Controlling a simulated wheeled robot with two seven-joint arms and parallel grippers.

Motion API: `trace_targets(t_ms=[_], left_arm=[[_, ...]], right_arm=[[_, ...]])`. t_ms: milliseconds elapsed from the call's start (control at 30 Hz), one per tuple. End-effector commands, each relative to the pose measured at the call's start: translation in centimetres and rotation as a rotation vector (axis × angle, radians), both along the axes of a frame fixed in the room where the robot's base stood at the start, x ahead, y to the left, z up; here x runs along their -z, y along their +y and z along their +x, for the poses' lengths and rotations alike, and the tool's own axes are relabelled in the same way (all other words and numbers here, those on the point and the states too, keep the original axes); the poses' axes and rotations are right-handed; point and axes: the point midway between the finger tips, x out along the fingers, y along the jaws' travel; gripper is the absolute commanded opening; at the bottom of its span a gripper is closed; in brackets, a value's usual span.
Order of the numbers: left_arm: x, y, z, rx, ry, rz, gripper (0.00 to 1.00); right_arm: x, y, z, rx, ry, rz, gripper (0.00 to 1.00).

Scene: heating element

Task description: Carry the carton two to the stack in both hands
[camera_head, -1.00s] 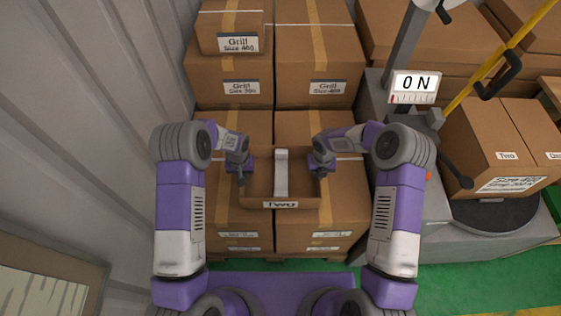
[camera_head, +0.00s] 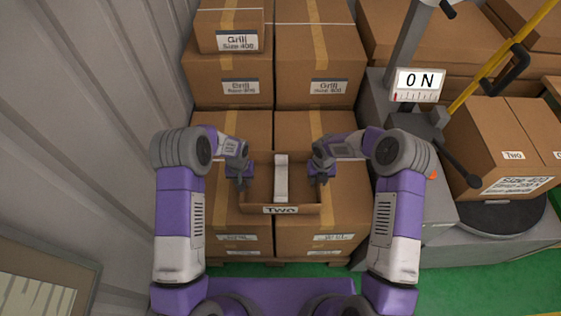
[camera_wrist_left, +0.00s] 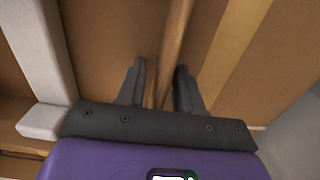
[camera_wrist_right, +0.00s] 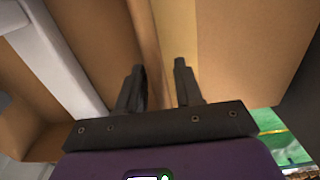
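The carton two (camera_head: 252,208) is a small open-topped brown box with a "Two" label on its front wall and a pale bar inside. It appears to sit level on top of the near boxes of the stack (camera_head: 340,215). My left gripper (camera_head: 240,184) is at its left wall and my right gripper (camera_head: 318,182) at its right wall. In the left wrist view the fingers (camera_wrist_left: 160,88) stand apart on either side of the wall. In the right wrist view the fingers (camera_wrist_right: 160,86) also straddle the wall with a gap. Both look open; the carton's underside is hidden.
Taller boxes labelled Grill (camera_head: 228,75) stand behind. A corrugated wall (camera_head: 90,110) is close on the left. On the right are a machine with a "0 N" display (camera_head: 418,84) and a large box (camera_head: 510,145) on a round dark plate. Green floor shows in front.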

Motion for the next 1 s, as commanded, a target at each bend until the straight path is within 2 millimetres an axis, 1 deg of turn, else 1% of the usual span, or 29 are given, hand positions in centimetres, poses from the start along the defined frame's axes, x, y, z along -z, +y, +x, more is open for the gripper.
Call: trace_targets(t_ms=[167, 267, 367, 600, 700, 833, 1000], left_arm=[[-0.2, -0.1, 0.0, 0.000, -0.001, -0.001, 0.35], [-1.0, -0.1, 0.1, 0.001, -0.002, -0.001, 0.35], [-2.6, -0.1, 0.1, 0.001, -0.004, -0.001, 0.35], [-7.8, 0.0, 0.1, -0.001, -0.004, -0.002, 0.35], [-9.6, -0.1, 0.1, 0.000, -0.004, -0.001, 0.35], [-11.2, 0.0, 0.1, 0.001, -0.002, -0.001, 0.35], [-12.0, 0.0, 0.0, 0.001, 0.000, 0.000, 0.35]], right_arm=[[0.0, 0.1, 0.0, 0.000, 0.000, 0.001, 0.35], [0.0, 0.0, 0.0, -0.001, 0.000, 0.001, 0.35], [0.0, 0.1, 0.0, -0.001, 0.000, 0.001, 0.35], [0.0, 0.1, 0.0, -0.001, 0.000, 0.001, 0.35], [0.0, 0.1, 0.0, -0.001, 0.000, 0.001, 0.35], [0.0, 0.1, 0.0, -0.001, 0.000, 0.001, 0.35], [-0.5, 0.1, 0.0, 0.000, -0.002, 0.001, 0.35]])
